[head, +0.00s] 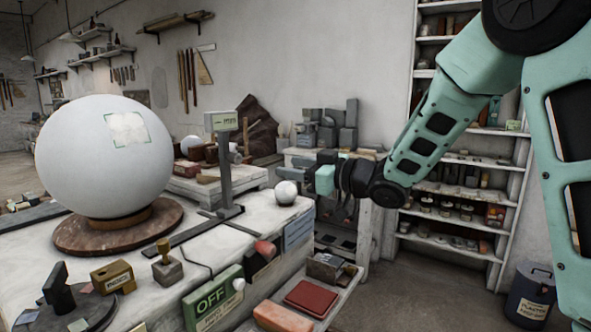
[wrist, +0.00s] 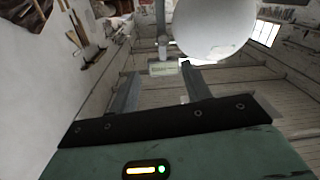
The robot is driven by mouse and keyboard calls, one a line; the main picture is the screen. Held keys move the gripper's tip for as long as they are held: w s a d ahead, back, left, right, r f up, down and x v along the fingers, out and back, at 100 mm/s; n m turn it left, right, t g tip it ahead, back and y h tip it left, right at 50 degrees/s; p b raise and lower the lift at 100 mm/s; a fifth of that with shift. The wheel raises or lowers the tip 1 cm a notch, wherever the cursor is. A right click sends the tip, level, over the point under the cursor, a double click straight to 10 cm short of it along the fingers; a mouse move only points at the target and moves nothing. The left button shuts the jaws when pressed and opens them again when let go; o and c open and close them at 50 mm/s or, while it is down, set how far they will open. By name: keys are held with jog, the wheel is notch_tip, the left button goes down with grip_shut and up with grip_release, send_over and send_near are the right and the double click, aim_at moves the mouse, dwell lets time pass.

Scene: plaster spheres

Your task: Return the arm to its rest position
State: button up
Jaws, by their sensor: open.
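My arm reaches in from the right in the head view. My gripper (head: 307,181) is at its left end, a teal block with short dark parts, near the right corner of the workbench (head: 215,243). In the wrist view the two fingers of my gripper (wrist: 160,85) stand apart with nothing held between them. A small white sphere (head: 286,192) sits at the bench corner, just left of my gripper; the exact gap in depth is unclear. A large white sphere (head: 85,165) with a pale square patch rests on a round wooden base (head: 118,236); it also shows in the wrist view (wrist: 215,28).
A grey post with a small sign (head: 222,122) stands on the bench. An OFF block (head: 212,297), stamps and a red pad (head: 310,298) lie along the front. Shelves (head: 455,175) stand behind my arm. A dark bucket (head: 531,292) is on the floor at right.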

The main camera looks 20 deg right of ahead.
jog(key=s+a+f+m+g+h, duration=0.3)
jog(key=s+a+f+g+h, duration=0.3)
jog(key=s+a+f, duration=0.5)
jog(key=s+f+g+h, duration=0.2)
jog(key=s+f+g, duration=0.1)
jog(key=s, duration=0.9)
jog(key=s+f+n+g+h, duration=0.1)
jog(key=s+g, duration=0.4)
jog(key=s, duration=0.8)
notch_tip(320, 180, down, 2)
jog(key=shift+s+a+f+n+g+h, duration=0.15)
jog(key=shift+s+n+g+h, duration=0.15)
jog(key=shift+h, duration=0.2)
